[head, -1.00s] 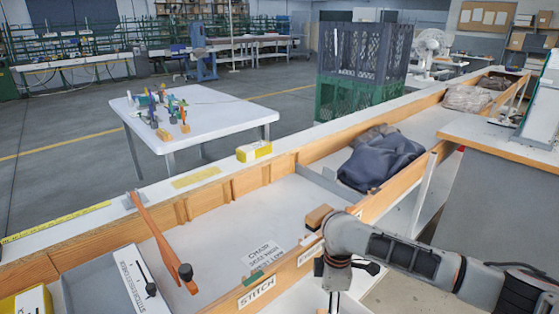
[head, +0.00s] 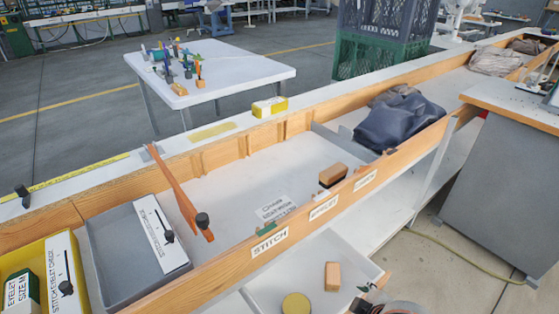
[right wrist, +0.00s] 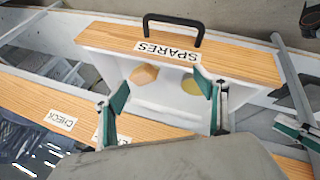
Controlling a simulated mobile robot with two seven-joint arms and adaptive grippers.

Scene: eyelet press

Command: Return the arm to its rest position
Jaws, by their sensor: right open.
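My right gripper (right wrist: 161,90) is open and empty in the right wrist view, its two teal-padded fingers spread apart over the open SPARES drawer (right wrist: 165,42). The drawer has a wooden front and a black handle (right wrist: 172,22). In the head view, part of my right arm (head: 395,307) shows at the bottom edge, by the drawer (head: 340,245); the fingertips are not clear there. A tan block (head: 333,276) and a yellow disc (head: 296,305) lie apart in the drawer.
A wooden-sided bench tray with STITCH (head: 269,242) and other labels runs across the view. It holds a brown-topped block (head: 333,174), an orange-handled tool (head: 180,195) and a dark cloth bundle (head: 398,122). A grey bin (head: 115,265) stands left. A grey cabinet (head: 500,180) stands right.

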